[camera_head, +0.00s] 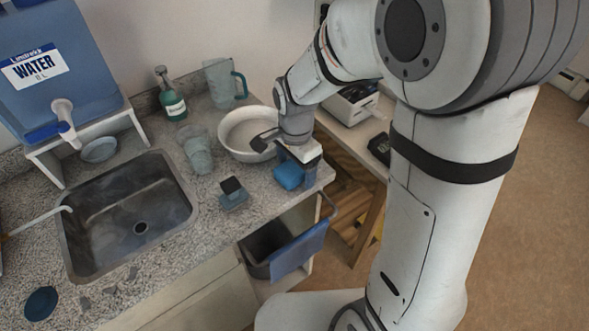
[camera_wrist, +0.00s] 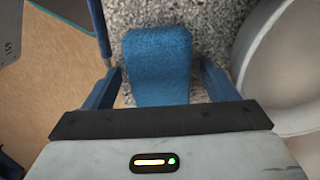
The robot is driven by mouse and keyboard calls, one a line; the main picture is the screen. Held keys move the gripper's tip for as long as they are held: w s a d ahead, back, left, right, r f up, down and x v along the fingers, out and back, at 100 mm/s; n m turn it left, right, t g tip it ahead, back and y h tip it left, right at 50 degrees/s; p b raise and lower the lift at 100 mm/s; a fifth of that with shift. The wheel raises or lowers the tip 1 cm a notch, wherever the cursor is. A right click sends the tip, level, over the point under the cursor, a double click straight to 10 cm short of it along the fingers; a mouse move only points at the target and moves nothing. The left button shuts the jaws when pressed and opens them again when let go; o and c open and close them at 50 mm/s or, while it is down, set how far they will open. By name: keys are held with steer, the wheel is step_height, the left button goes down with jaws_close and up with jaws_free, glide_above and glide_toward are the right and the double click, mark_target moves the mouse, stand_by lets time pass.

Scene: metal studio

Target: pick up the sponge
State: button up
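The blue sponge (camera_head: 288,176) is at the right end of the speckled counter, near its front corner. It also shows in the wrist view (camera_wrist: 158,55), top centre, as a textured block reaching down between the fingers. My gripper (camera_head: 299,168) is right at the sponge in the head view. In the wrist view my gripper (camera_wrist: 161,75) has its blue fingers apart, one on each side of the sponge. A gap shows on the right side; the left finger is closer. The sponge's near end is hidden by the gripper body.
A white bowl (camera_head: 243,135) stands just behind and left of my gripper. A small dark-topped block (camera_head: 231,187) and glass (camera_head: 198,152) are left of the sponge. A sink (camera_head: 125,222) lies further left. A blue cloth (camera_head: 299,253) hangs below the counter edge.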

steer(key=c, duration=1)
